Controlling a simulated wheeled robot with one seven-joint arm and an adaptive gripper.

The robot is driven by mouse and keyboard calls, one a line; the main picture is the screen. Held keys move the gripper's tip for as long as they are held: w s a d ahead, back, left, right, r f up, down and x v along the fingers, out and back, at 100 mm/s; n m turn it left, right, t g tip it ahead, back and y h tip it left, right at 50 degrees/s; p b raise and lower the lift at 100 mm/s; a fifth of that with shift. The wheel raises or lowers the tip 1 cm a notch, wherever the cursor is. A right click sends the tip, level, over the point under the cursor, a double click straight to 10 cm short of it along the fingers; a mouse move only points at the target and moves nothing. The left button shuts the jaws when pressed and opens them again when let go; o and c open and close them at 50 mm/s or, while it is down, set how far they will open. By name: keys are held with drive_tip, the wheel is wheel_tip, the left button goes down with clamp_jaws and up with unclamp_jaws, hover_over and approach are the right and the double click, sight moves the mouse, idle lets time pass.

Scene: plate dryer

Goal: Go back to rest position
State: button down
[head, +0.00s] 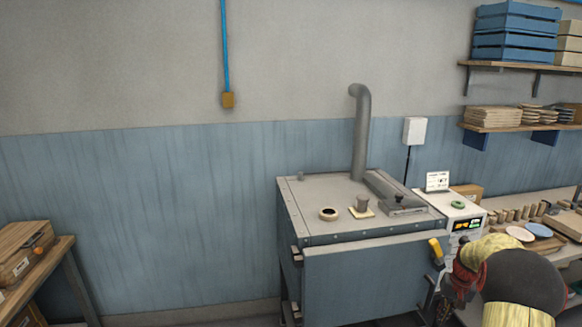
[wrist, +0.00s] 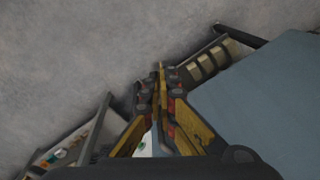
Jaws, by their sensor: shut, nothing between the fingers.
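My gripper (wrist: 158,75) is in the wrist view with its yellow and dark fingers together and nothing between them. In the head view my yellow and grey arm is at the lower right, in front of the dryer's right side. The grey plate dryer (head: 330,195) stands against the wall. A large blue-grey panel (wrist: 265,95) fills the right of the wrist view, apart from the fingers.
A workbench with plates (head: 519,233) stands at right, under shelves (head: 500,128). A wooden table (head: 62,250) is at left. The wall space between table and dryer is clear.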

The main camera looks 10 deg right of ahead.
drive_tip(key=s+a+r+n+t+b, duration=0.1)
drive_tip(key=s+a+r, duration=0.6)
drive_tip(key=a, duration=0.7)
drive_tip(key=s+a+r+n+t, duration=0.1)
drive_tip(key=s+a+r+n, duration=0.2)
drive_tip(key=s+a+r, duration=0.4)
drive_tip(key=s+a+r+n+t+b, duration=0.1)
drive_tip(key=s+a+r+n+t, duration=0.1)
drive_tip(key=s+a+r, duration=0.6)
drive_tip(key=s+a, duration=0.3)
drive_tip(key=a, duration=0.4)
drive_tip(key=s+a+n, duration=0.1)
drive_tip(key=s+a, duration=0.2)
drive_tip(key=a, duration=0.5)
drive_tip(key=shift+a+b, duration=0.2)
drive_tip(key=shift+b, duration=0.15)
